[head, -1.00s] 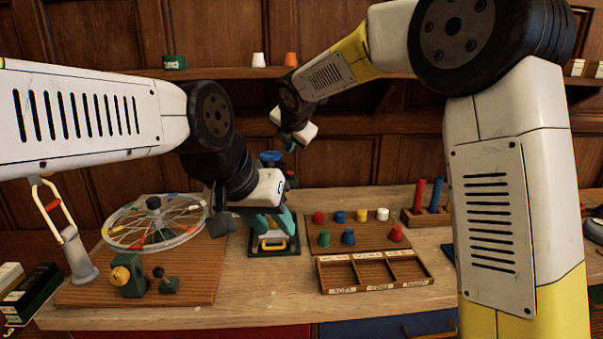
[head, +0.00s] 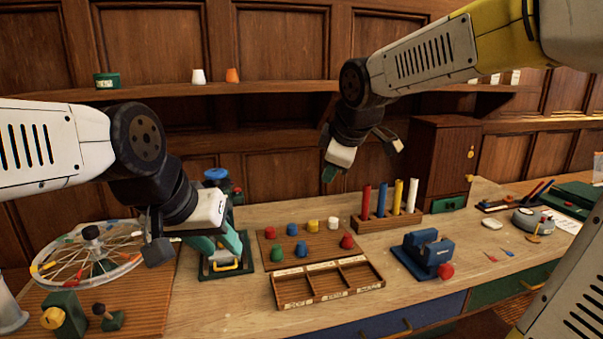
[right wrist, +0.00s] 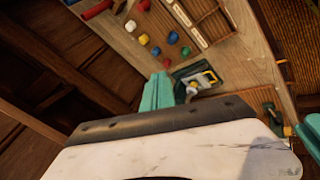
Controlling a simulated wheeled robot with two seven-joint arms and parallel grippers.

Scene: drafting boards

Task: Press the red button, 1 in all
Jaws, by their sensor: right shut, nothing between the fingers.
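A red round knob (head: 445,271) sits low on the front of a blue device (head: 425,250) on the right half of the bench. I cannot tell for sure that it is the red button. My right gripper (head: 329,174) is shut and empty, in the air behind the peg board, up and left of the blue device.
A board (head: 268,247) holds several coloured pegs, including a red one (head: 347,241). A sectioned wooden tray (head: 283,293) lies before it. A rack (head: 372,224) of upright rods stands behind the blue device. A wheel (head: 55,262) and wooden cabinet (head: 440,160) flank the bench.

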